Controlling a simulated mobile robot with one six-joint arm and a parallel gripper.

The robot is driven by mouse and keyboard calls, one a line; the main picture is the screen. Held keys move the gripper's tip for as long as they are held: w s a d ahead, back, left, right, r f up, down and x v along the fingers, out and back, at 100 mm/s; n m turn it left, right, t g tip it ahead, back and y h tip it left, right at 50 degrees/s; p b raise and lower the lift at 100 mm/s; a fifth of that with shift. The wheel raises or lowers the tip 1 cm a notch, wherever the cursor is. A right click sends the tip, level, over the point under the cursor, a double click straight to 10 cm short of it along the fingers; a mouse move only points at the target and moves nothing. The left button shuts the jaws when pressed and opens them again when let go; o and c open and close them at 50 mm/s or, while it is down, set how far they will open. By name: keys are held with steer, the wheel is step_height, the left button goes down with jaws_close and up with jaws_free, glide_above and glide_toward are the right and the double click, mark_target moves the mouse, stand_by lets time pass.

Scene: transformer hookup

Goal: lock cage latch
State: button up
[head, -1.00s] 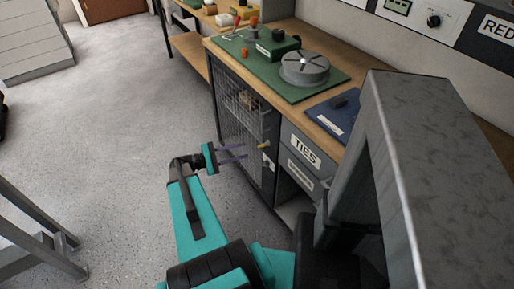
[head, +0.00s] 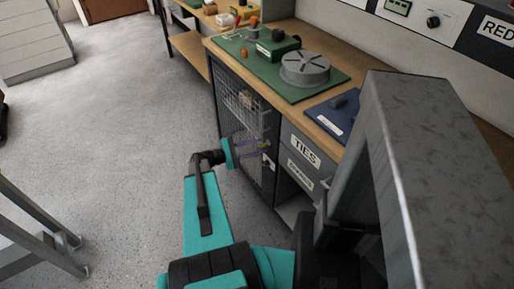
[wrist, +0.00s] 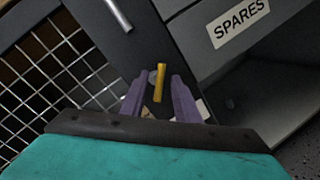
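The yellow latch (wrist: 160,84) is a short bar standing roughly upright in the wrist view, on the dark frame of the cage door. It shows small in the head view (head: 265,145). The wire-mesh cage door (head: 235,112) is in the front of the bench and looks closed; its mesh fills the left of the wrist view (wrist: 50,75). My gripper (wrist: 157,80) is open, its two purple fingers on either side of the latch in the wrist view. It is in front of the door in the head view (head: 250,148). Whether a finger touches the latch cannot be told.
A metal pull bar (wrist: 118,14) is on the door above the latch. Right of the door are a TIES drawer (head: 306,150), a SPARES drawer (head: 299,174) and an open space below. The bench top (head: 312,111) is above.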

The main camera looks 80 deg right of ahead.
steer(key=shift+c, duration=0.2)
jaws_close()
steer(key=shift+a, duration=0.15)
steer(key=shift+n+p, duration=0.3)
steer(key=shift+n, duration=0.1)
steer(key=n+p, duration=0.2)
steer(key=n, duration=0.1)
steer(key=shift+g+h, duration=0.4)
steer(key=n+h+p, duration=0.1)
steer(key=n+p, duration=0.1)
steer(key=n, duration=0.3)
steer(key=shift+f+g, duration=0.15)
steer(key=shift+g, duration=0.15)
steer(key=shift+o, duration=0.2)
jaws_free()
